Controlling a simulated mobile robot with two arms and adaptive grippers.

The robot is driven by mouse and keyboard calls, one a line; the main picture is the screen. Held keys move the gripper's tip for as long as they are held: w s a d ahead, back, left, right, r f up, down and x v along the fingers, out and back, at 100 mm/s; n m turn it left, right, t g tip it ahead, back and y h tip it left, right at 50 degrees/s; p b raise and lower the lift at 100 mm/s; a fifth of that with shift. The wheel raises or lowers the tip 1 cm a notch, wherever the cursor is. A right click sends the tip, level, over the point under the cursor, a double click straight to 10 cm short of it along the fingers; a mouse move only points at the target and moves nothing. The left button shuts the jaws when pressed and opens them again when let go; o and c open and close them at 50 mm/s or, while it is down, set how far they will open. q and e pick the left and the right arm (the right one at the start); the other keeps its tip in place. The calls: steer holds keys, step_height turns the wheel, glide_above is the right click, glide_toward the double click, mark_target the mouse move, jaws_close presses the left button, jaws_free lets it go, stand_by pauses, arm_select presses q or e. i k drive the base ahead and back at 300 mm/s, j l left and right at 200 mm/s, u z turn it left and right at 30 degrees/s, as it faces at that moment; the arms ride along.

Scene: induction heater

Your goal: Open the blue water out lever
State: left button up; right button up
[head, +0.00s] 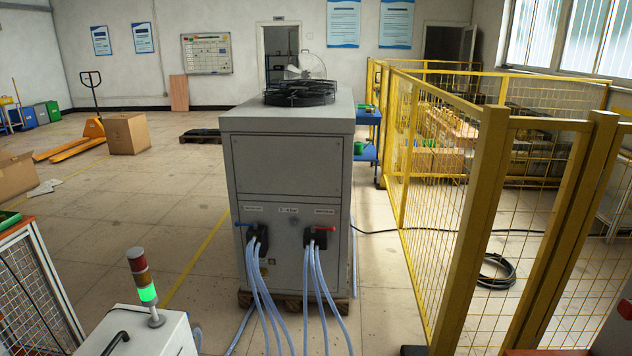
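A tall grey cooling unit (291,170) with a black fan on top stands in the middle of the head view. On the left of its front is a small blue lever (243,224), lying about level and pointing left, above a black valve block (258,242). A red lever (325,229) sits above a second black valve block (316,240) to the right. Pale blue hoses (262,300) hang from both blocks. The labels above the levers are too small to read. Neither of my grippers shows.
A white cabinet (150,335) with a lit green signal tower (148,293) stands at the front left. Yellow mesh fencing (470,220) closes off the right. A black cable (497,272) lies coiled on the floor. The floor (185,210) left of the unit is clear.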

mark_target(237, 223)
steer(key=i+l+u, duration=0.15)
steer(key=i+u, duration=0.15)
steer(key=i, duration=0.3)
steer(key=i+l+u, duration=0.35)
steer(key=i, duration=0.25)
steer(key=i+l+u, duration=0.3)
steer(key=i, duration=0.3)
steer(key=l, duration=0.1)
